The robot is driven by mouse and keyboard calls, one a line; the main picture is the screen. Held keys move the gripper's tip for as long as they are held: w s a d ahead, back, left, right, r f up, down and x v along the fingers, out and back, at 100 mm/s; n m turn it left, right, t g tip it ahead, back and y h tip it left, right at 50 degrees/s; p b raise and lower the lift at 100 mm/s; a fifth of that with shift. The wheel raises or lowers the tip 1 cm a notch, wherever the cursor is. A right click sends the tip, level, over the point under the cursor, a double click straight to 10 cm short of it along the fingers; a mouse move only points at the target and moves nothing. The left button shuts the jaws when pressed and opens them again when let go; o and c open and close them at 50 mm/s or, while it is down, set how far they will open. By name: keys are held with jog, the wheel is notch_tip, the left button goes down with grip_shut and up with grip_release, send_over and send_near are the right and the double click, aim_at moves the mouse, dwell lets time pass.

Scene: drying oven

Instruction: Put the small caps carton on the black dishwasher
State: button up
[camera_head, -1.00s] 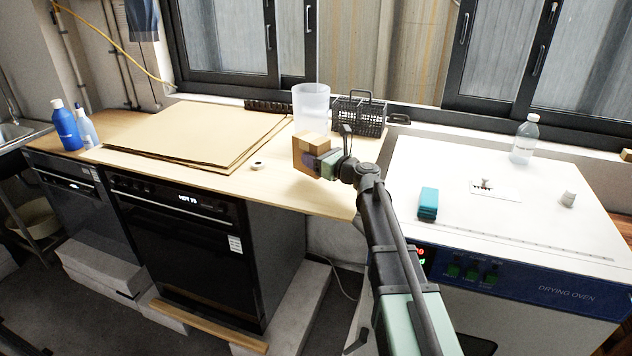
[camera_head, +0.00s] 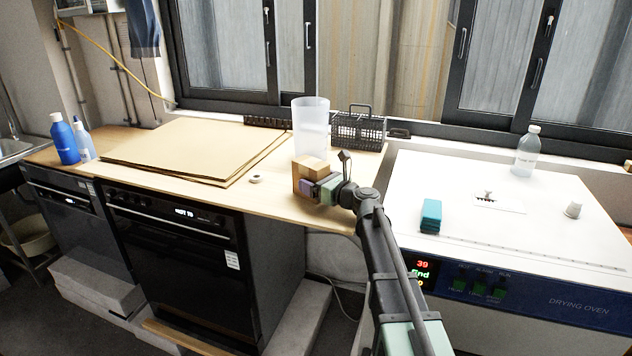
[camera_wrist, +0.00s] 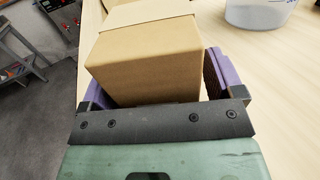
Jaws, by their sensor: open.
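The small caps carton (camera_head: 309,172) is a brown cardboard box on the light wooden top, near the top's front right edge. In the wrist view the carton (camera_wrist: 145,55) lies between my two purple fingers. My gripper (camera_head: 312,188) is open around the carton, with a visible gap at the right finger; contact at the left finger is hard to tell. In the wrist view my gripper (camera_wrist: 165,85) covers the carton's lower part. A black appliance (camera_head: 170,260) with a lit display stands under the wooden top, apparently the black dishwasher.
A translucent beaker (camera_head: 311,125) stands just behind the carton, with a black basket (camera_head: 358,130) to its right. Flat cardboard sheets (camera_head: 190,150) cover the top's left part. A small white roll (camera_head: 255,179) lies nearby. The white drying oven (camera_head: 470,225) stands right.

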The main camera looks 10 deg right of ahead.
jog(key=shift+r, duration=0.2)
jog(key=v, duration=1.2)
